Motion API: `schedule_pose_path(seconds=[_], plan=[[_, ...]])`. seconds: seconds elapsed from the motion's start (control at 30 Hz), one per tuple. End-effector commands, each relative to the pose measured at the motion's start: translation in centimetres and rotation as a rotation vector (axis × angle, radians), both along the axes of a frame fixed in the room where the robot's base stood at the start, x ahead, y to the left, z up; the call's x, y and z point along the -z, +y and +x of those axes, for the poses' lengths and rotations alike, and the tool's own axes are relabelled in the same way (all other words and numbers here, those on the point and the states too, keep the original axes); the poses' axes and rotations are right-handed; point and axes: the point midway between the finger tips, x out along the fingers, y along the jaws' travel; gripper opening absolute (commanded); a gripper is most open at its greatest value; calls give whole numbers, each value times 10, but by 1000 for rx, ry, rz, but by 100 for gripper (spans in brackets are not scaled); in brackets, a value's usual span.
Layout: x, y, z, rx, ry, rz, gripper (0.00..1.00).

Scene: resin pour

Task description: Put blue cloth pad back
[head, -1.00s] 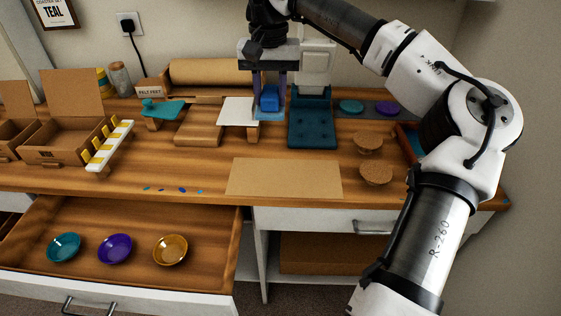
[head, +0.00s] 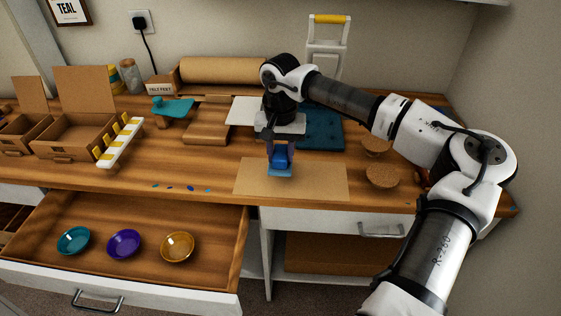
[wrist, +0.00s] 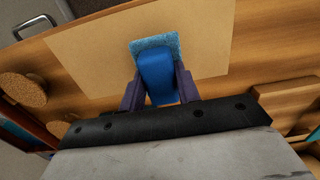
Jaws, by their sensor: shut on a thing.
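The blue cloth pad (head: 279,173) is a light blue square under a darker blue grip block (head: 281,157). My gripper (head: 280,150) is shut on this block and points down over the tan sheet (head: 325,178) on the bench. In the wrist view the pad's fuzzy blue face (wrist: 155,43) shows beyond the block, which sits between my two purple fingers (wrist: 157,88). I cannot tell whether the pad touches the sheet or hangs just above it.
A dark teal tufted mat (head: 324,130) and a white board (head: 243,110) lie behind my gripper. Cork coasters (head: 382,177) sit to the right. An open drawer (head: 55,220) at the lower left holds teal, purple and amber bowls (head: 177,247). Blue specks (head: 191,188) lie near the bench edge.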

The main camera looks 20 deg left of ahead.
Motion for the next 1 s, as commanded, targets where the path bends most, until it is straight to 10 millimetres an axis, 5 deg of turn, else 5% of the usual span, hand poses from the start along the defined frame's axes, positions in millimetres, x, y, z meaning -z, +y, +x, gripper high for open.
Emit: schedule_pose_path(seconds=[0.23, 0.6, 0.63, 0.77, 1.0], plan=[[34, 0, 0, 0, 2, 0, 14], [41, 0, 0, 0, 0, 0, 14], [40, 0, 0, 0, 0, 0, 35], [40, 0, 0, 0, 0, 0, 52], [39, 0, 0, 0, 0, 0, 54]])
